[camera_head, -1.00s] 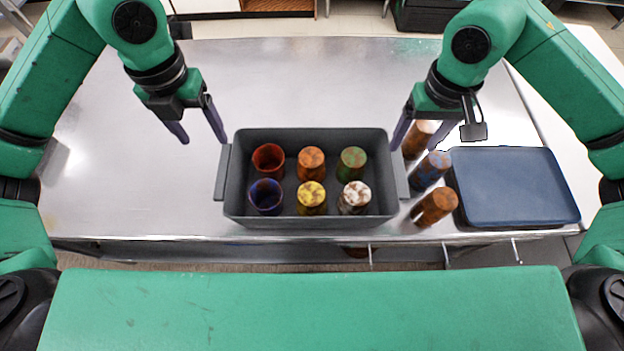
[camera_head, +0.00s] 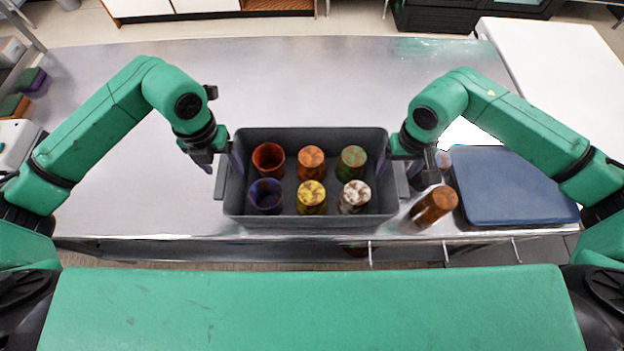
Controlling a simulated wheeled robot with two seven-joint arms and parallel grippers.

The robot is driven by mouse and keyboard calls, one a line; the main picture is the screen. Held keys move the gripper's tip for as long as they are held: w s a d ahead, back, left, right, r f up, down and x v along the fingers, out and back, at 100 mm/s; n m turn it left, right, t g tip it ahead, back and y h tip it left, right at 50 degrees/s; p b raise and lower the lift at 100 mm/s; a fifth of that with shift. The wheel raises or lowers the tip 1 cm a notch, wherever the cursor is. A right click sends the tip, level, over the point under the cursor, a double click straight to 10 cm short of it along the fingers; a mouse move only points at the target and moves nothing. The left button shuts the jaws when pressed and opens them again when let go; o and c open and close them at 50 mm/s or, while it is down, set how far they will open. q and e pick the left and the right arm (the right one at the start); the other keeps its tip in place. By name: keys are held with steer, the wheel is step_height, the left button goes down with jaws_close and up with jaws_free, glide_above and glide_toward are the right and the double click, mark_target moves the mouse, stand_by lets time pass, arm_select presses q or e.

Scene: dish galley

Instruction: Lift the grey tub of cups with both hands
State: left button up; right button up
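The grey tub (camera_head: 310,222) sits on the steel counter with several cups in two rows: red (camera_head: 268,158), orange (camera_head: 311,163), green (camera_head: 352,163), blue (camera_head: 265,196), yellow (camera_head: 311,197) and white-brown (camera_head: 355,197). My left gripper (camera_head: 221,164) is low at the tub's left handle (camera_head: 220,186), its fingers apart on either side of the handle and wall. My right gripper (camera_head: 399,165) is likewise at the right handle (camera_head: 401,181), fingers apart. The fingertips are partly hidden, and I cannot tell whether they touch the handles.
A dark blue lidded box (camera_head: 515,187) lies further right. The steel counter (camera_head: 300,80) is clear behind the tub.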

arm_select(q)
steer(key=c, duration=1)
arm_select(e)
steer(key=c, duration=1)
arm_select(q)
jaws_close()
arm_select(e)
jaws_close()
